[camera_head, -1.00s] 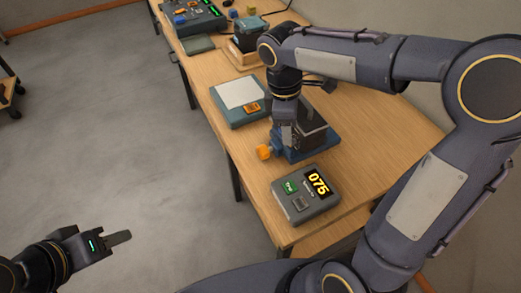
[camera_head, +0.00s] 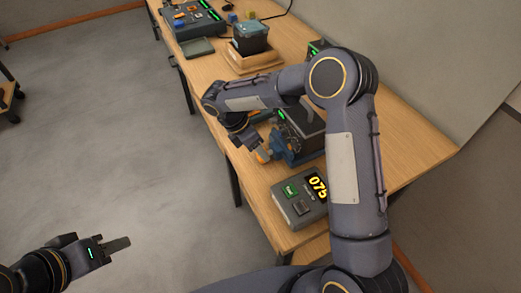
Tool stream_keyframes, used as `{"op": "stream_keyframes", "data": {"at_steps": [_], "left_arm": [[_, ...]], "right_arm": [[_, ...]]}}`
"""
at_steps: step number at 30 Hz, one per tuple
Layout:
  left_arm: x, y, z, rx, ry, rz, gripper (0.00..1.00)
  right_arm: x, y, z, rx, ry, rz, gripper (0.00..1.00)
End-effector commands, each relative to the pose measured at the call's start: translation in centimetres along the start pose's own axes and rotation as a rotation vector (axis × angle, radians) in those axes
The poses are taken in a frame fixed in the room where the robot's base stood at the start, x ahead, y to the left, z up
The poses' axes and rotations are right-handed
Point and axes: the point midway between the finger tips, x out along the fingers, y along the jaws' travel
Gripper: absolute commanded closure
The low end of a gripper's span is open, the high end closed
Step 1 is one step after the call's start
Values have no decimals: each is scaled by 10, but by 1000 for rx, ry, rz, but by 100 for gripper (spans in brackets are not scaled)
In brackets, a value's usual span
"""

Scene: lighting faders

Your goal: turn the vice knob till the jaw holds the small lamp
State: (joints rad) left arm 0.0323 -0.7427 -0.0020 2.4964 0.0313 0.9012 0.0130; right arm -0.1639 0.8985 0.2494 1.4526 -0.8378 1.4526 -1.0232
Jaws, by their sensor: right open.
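The blue vice (camera_head: 287,160) stands on the wooden table, with its orange knob (camera_head: 262,156) on its left side. A dark block (camera_head: 306,122) rises behind the vice base. My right gripper (camera_head: 259,149) is open, with its fingertips at the knob; whether they touch it I cannot tell. I cannot make out the small lamp or the jaw clearly; my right arm and gripper cover part of that area. My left gripper (camera_head: 122,244) is low at the left over the floor, away from the table; its fingers overlap in this view.
A grey box (camera_head: 300,207) with a green button and a yellow "075" display stands in front of the vice, partly behind my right arm. A wooden tray (camera_head: 236,67) with a dark device, a flat green tray (camera_head: 197,47) and a fader console (camera_head: 205,24) stand farther back.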

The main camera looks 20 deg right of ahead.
Motion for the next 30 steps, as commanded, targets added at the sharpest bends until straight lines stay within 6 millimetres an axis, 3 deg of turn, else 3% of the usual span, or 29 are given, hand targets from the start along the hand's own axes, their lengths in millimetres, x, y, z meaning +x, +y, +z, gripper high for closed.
{"op": "stream_keyframes", "data": {"at_steps": [4,13,20,30], "left_arm": [[-2,1,-1,0,0,0,64],[-2,1,-1,0,0,0,64],[-2,1,-1,0,0,0,64],[8,-4,4,0,0,0,64]], "right_arm": [[13,0,0,-1,0,-2,52],[16,0,0,1,1,1,52],[15,0,0,1,1,0,82],[18,-1,0,22,0,53,84]]}}
